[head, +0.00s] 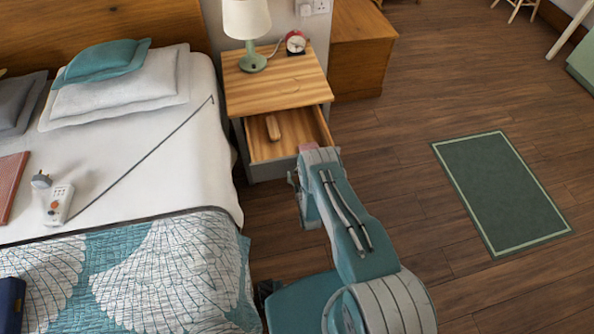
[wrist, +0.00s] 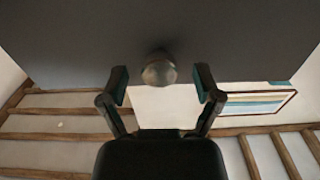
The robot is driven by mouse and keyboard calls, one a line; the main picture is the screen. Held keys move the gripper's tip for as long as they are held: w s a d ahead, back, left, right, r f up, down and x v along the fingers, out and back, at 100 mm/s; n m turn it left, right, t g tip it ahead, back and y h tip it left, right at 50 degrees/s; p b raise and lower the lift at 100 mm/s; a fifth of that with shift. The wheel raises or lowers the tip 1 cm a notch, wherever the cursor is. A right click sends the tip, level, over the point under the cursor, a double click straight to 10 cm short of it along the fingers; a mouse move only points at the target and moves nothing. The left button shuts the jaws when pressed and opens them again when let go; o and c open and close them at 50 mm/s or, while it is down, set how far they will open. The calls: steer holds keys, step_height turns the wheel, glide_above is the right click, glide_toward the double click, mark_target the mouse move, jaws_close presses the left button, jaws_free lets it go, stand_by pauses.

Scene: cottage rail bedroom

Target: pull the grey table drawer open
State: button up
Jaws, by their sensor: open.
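The bedside table (head: 262,88) has a wooden top and stands beside the bed in the head view. Its drawer (head: 292,132) is pulled out, with its wooden inside showing and a small brown object (head: 273,127) lying in it. In the wrist view the dark grey drawer front (wrist: 70,45) fills the top, with a round metal knob (wrist: 159,70) on it. My gripper (wrist: 161,82) is open, with one finger on each side of the knob and visible gaps between. In the head view my arm hides the gripper and the knob.
A lamp (head: 247,30) and a red alarm clock (head: 295,42) stand on the tabletop. The bed (head: 150,140) is close on the left. A wooden cabinet (head: 358,50) stands behind at right. Open floor and a green rug (head: 500,190) lie to the right.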

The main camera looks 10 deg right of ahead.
steer(key=s, duration=1)
steer(key=shift+s, duration=0.3)
